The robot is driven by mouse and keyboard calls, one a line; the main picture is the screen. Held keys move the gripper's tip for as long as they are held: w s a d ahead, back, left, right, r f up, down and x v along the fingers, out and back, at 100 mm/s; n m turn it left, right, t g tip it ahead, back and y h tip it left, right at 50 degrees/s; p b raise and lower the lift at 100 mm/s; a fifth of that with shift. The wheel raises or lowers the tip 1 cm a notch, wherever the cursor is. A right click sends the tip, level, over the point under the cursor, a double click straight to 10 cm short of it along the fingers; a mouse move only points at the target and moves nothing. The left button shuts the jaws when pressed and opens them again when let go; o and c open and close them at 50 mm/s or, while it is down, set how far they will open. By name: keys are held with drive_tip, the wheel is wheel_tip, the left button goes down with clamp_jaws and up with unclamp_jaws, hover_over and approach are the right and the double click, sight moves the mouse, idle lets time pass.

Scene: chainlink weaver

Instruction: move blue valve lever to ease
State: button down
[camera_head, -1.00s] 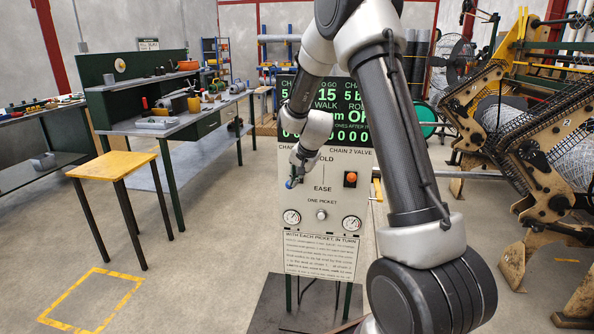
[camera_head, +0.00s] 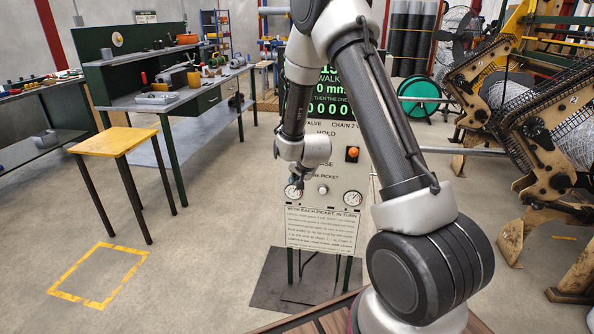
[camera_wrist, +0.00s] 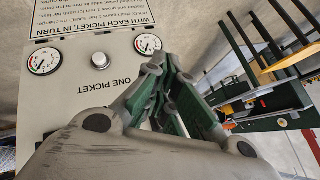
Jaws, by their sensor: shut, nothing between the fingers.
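The control panel (camera_head: 325,232) stands in front of me, with HOLD and EASE labels under the chain valve headings. The blue valve lever cannot be made out in either current view; my arm covers part of the valve area. My gripper (camera_head: 294,190) is shut and empty, low at the panel's left side near the left gauge (camera_head: 292,193). In the wrist view my gripper (camera_wrist: 165,68) points across the panel face, beside the right-hand gauge (camera_wrist: 148,44); I cannot tell whether it touches the panel.
A red-orange knob (camera_head: 352,154) and a round button (camera_head: 322,188) stick out of the panel. A yellow-topped stool (camera_head: 115,141) and a green workbench (camera_head: 185,98) stand left. The weaving machine (camera_head: 535,125) is at right.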

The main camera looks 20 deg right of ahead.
drive_tip(key=shift+w+d+f, duration=0.15)
drive_tip(key=shift+w+f, duration=0.05)
drive_tip(key=shift+f, duration=0.7)
